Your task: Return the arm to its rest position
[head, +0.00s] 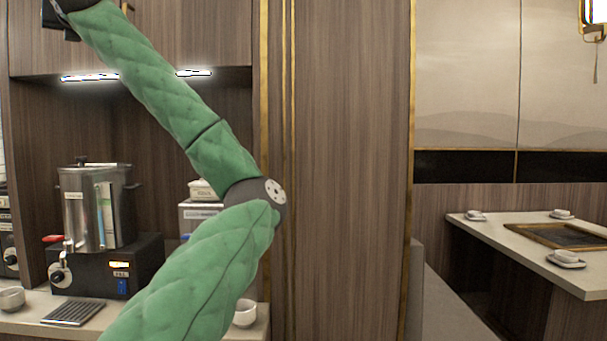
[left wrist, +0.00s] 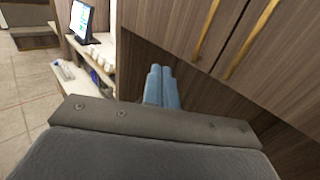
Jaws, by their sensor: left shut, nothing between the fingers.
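My left gripper (left wrist: 162,88) shows in the left wrist view as two blue fingers side by side, shut with nothing between them. It is in the air in front of brown wood panelling. In the head view my green padded arm rises from the bottom left, bends at a dark joint near the middle, and runs up to the top left. A dark part of it is cut off by the top edge, and the fingers do not show there. My right gripper is in neither view.
A steel urn (head: 88,208) stands on a dark base on the left counter, with a cup (head: 10,299) and a grate (head: 74,312). Another cup (head: 244,313) is beside my arm. A table (head: 478,231) stands at right. The left wrist view shows a screen (left wrist: 82,20).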

